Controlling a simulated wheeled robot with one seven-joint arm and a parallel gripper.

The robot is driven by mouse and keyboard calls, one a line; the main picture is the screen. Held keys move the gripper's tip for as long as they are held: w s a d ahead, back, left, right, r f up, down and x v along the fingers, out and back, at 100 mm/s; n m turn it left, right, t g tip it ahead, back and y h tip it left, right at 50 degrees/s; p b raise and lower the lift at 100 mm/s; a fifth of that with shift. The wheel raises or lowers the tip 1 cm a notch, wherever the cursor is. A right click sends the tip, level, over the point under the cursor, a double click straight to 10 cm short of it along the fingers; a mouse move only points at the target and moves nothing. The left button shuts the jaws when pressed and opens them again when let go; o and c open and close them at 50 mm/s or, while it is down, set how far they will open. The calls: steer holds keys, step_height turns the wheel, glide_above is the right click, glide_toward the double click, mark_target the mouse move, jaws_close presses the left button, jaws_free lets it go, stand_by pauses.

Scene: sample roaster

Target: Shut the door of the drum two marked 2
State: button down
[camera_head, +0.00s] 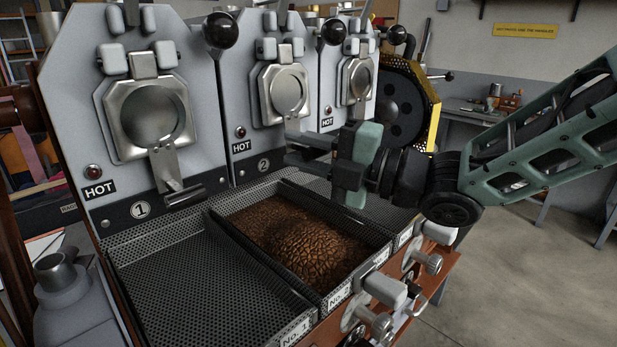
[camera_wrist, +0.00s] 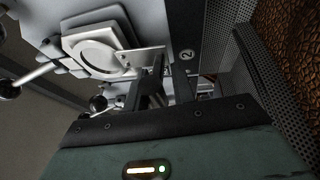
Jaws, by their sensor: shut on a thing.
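Below is a cooling tray (camera_head: 224,222) with brown beans (camera_head: 300,240). Door one (camera_head: 150,112) and the third door (camera_head: 358,80) stand on either side. Black ball levers (camera_head: 221,30) stick out above. HOT labels (camera_head: 242,146) mark the fronts.

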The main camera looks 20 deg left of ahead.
steer(key=shift+w+a+r+n+y+b, duration=0.35)
steer(key=shift+a+y+b, duration=0.3)
steer(key=shift+b, duration=1.45)
steer(key=shift+d, duration=0.1)
steer(key=c, duration=1.3)
jaws_free()
steer(key=shift+f, duration=0.1)
steer(key=shift+s+f, duration=0.1)
steer(key=shift+f, duration=0.1)
